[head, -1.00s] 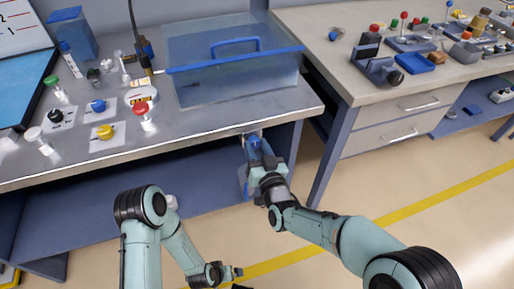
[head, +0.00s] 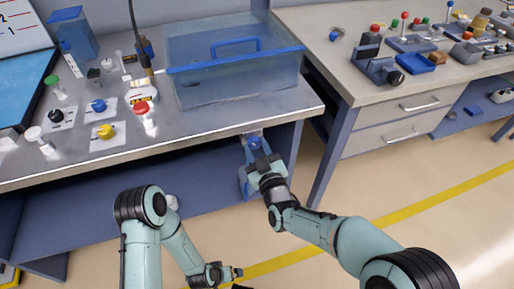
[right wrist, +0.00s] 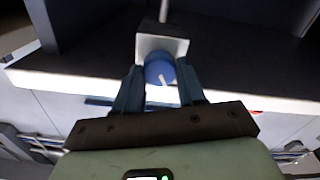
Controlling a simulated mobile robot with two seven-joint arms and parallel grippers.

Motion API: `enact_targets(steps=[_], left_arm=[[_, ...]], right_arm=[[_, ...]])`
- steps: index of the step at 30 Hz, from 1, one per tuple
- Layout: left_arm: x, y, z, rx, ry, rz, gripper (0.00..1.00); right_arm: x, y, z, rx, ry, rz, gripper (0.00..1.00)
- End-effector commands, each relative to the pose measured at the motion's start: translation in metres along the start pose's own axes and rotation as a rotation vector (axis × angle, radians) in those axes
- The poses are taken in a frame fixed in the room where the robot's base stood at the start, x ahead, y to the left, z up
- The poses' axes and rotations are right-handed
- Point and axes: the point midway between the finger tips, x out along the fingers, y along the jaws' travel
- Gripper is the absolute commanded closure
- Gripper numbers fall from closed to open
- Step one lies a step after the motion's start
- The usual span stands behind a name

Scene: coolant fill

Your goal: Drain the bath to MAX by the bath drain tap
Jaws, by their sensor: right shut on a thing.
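The bath (head: 235,88) is a clear bluish tank with a blue rim and handle, standing on the bench near its right end. The bath drain tap has a blue knob (head: 254,142) under the bench's front edge; in the right wrist view the round knob (right wrist: 159,68) shows a white pointer mark, below a pale block. My right gripper (head: 259,155) is shut on this knob, with one finger on each side. My left gripper (head: 229,273) hangs low in front of the bench, away from the tap; its jaws are too small to judge. The bath's level and MAX mark are not readable.
A blue container (head: 245,184) stands below the tap, partly behind my right gripper. Several knobs and a red button (head: 141,108) sit on the bench's left part. A second bench (head: 375,100) with drawers stands at the right. Open floor lies in front.

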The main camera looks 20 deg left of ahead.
Motion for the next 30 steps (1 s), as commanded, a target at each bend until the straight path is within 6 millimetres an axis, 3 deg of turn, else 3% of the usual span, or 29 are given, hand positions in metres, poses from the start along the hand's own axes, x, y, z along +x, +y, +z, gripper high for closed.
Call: enact_targets(steps=[12, 13, 15, 25, 30], left_arm=[[0.0, 0.0, -0.001, 0.0, 0.001, 0.001, 0.0], [0.0, 0.0, -0.001, 0.0, 0.001, 0.001, 0.0], [0.0, 0.0, -0.001, 0.0, 0.001, 0.001, 0.0], [0.0, 0.0, -0.001, 0.0, 0.002, 0.001, 0.0], [-0.004, 0.004, -0.004, 0.003, 0.013, 0.006, 0.0]], right_arm=[[0.0, 0.0, 0.001, -0.01, -0.002, 0.0, 0.91], [0.0, 0.0, 0.001, -0.01, -0.002, 0.0, 0.57], [0.0, 0.0, 0.001, -0.01, -0.002, 0.0, 0.35], [-0.002, 0.0, 0.0, -0.009, -0.001, 0.0, 0.35], [-0.019, 0.001, -0.001, -0.009, -0.002, 0.0, 0.35]])
